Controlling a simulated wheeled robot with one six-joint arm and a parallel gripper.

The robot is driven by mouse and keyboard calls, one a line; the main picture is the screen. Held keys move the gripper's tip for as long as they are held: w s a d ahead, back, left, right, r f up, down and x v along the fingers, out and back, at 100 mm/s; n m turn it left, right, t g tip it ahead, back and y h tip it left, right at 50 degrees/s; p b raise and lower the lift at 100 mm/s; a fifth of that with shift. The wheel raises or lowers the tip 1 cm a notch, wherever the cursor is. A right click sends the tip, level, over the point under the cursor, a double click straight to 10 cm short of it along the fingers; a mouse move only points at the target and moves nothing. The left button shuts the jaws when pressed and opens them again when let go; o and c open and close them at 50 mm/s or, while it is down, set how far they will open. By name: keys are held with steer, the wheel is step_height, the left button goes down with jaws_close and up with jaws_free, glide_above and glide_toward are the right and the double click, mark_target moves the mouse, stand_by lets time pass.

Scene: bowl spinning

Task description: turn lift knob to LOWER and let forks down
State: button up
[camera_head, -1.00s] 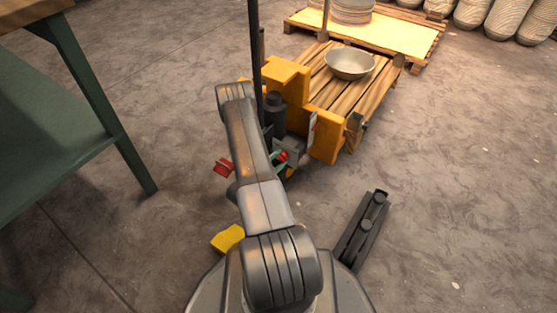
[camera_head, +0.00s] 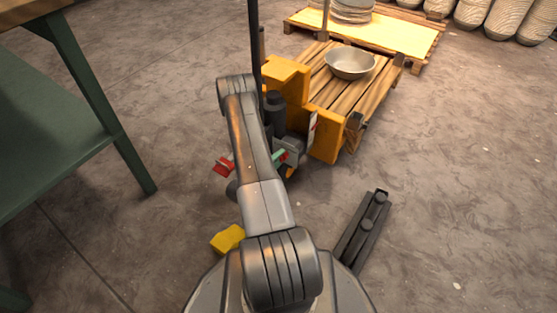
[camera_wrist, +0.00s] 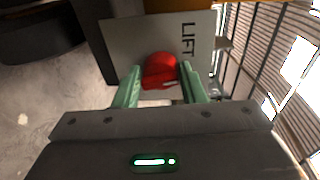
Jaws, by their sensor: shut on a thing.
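The red lift knob (camera_wrist: 160,71) sits on a pale panel (camera_wrist: 135,38) marked LIFT in the wrist view. My gripper (camera_wrist: 158,84) has its two green fingers on either side of the knob and is shut on it. In the head view my gripper (camera_head: 279,158) is partly hidden by my arm, low at the near side of the yellow pallet truck (camera_head: 325,143). The truck's forks are hidden under a wooden pallet (camera_head: 372,98) that carries a metal bowl (camera_head: 350,62). Which mark the knob points to cannot be read.
A green workbench (camera_head: 60,130) stands at the left. A dark metal piece (camera_head: 361,228) lies on the floor at the right. Another pallet (camera_head: 408,40) with stacked bowls (camera_head: 352,10) is at the back.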

steer(key=m, duration=0.3)
steer(key=m+y+b, duration=0.1)
steer(key=m, duration=0.2)
steer(key=m+b, duration=0.1)
steer(key=m, duration=0.2)
steer(key=shift+d+r+m+t, duration=0.15)
steer(key=shift+r+m+t, duration=0.15)
steer(key=shift+m, duration=0.1)
steer(key=shift+y, duration=0.3)
steer(key=o, duration=0.9)
steer(key=shift+o, duration=0.3)
steer(key=p+v, duration=0.4)
steer(key=v, duration=0.9)
steer(key=shift+s+a, duration=0.2)
steer(key=shift+s, duration=0.15)
